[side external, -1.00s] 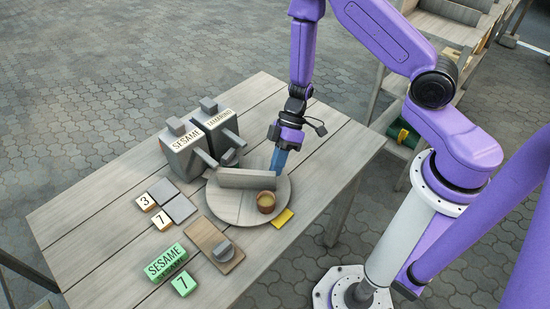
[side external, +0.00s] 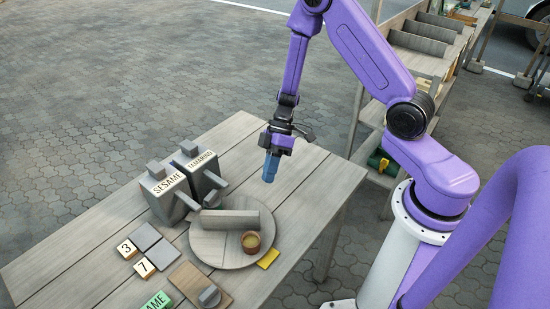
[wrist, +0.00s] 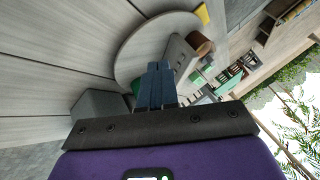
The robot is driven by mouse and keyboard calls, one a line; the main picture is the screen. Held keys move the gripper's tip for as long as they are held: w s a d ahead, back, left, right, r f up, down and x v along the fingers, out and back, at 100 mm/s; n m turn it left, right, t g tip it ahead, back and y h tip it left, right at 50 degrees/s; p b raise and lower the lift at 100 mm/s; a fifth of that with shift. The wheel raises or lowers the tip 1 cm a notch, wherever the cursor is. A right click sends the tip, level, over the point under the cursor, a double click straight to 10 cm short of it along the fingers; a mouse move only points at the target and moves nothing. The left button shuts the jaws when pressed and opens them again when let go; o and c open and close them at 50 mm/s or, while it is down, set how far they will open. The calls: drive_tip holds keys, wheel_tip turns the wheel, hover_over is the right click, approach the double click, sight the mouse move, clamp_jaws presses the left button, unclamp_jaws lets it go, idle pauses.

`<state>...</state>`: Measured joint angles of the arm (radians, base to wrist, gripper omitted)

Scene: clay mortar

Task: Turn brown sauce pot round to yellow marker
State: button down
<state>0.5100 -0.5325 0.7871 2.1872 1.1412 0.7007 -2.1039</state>
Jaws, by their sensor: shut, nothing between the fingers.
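The brown sauce pot (side external: 251,242) stands upright near the front right rim of the round grey turntable (side external: 213,258), with tan sauce inside. The yellow marker (side external: 268,259) lies on the table just outside the rim, close to the pot. In the wrist view the pot (wrist: 201,45) is partly hidden behind the upright divider, and the yellow marker (wrist: 203,13) shows beyond the rim. My gripper (side external: 270,178) is shut and empty, above the table behind the turntable, apart from the pot. Its closed blue fingers (wrist: 157,88) show in the wrist view.
A grey upright divider (side external: 225,220) crosses the turntable. Two grey dispensers labelled SESAME (side external: 169,190) and TAMARIND (side external: 203,170) stand at the left. Number tiles, a wooden board (side external: 190,282) and a green block (side external: 157,302) lie in front. The table's right side is clear.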

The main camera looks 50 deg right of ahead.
drive_tip(key=s+v, duration=0.1)
drive_tip(key=v, duration=0.3)
drive_tip(key=n+t+h, duration=0.8)
drive_tip(key=n+h, duration=0.7)
drive_tip(key=n, duration=1.7)
approach(258, 220)
drive_tip(key=s+a+r, duration=0.3)
drive_tip(key=s+a, duration=0.1)
drive_tip(key=a, duration=0.1)
drive_tip(key=x, duration=1)
drive_tip(key=shift+s+a+f, duration=0.15)
drive_tip(key=shift+a+f, duration=0.05)
drive_tip(key=shift+f, duration=0.05)
drive_tip(key=shift+w+d, duration=0.75)
drive_tip(key=shift+d, duration=0.15)
drive_tip(key=shift+w+d, duration=0.45)
drive_tip(key=shift+d, duration=0.15)
